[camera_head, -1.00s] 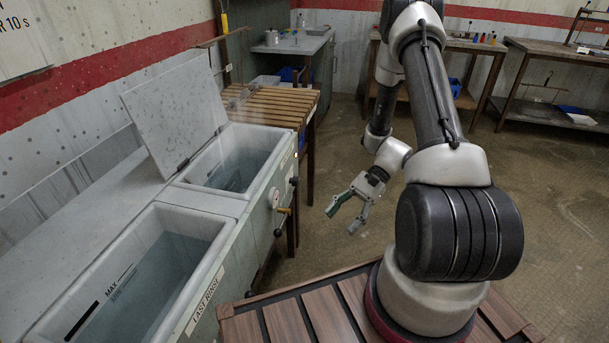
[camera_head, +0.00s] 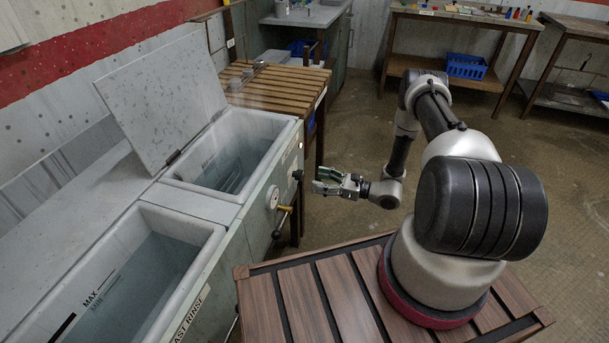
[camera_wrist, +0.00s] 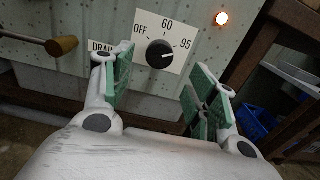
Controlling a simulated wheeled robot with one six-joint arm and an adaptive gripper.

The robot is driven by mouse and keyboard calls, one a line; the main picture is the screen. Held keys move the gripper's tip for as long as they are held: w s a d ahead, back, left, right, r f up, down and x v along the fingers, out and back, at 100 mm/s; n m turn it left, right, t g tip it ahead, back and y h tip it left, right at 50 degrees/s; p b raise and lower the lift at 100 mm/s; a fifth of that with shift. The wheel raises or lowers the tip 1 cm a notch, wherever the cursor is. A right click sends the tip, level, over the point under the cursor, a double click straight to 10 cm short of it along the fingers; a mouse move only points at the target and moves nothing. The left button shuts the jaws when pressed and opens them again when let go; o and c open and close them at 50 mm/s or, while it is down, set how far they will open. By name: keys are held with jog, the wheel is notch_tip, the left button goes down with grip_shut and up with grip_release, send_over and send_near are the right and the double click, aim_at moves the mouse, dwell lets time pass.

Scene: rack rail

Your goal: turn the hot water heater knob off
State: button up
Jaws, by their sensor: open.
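The heater knob (camera_wrist: 158,54) is round and black on a white dial plate (camera_wrist: 178,38) marked OFF, 60 and 95. Its pale pointer mark faces right, toward the 95 side. In the head view the knob (camera_head: 297,174) shows on the front of the tank unit, close to the fingertips. My gripper (camera_head: 318,180) is open and level, facing the panel. In the wrist view my gripper (camera_wrist: 162,78) has its green-padded fingers spread left and right of the knob's line, with the knob ahead between them. I cannot tell whether they touch it.
A lit orange lamp (camera_wrist: 222,18) is right of the dial. A drain lever with a wooden handle (camera_wrist: 61,45) juts out at left. A slatted wooden table (camera_head: 275,85) stands beyond the tank with its lid (camera_head: 165,95) raised. Floor beyond my arm is clear.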

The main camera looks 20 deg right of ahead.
aim_at(302, 176)
jog(key=x, duration=0.7)
jog(key=c, duration=1)
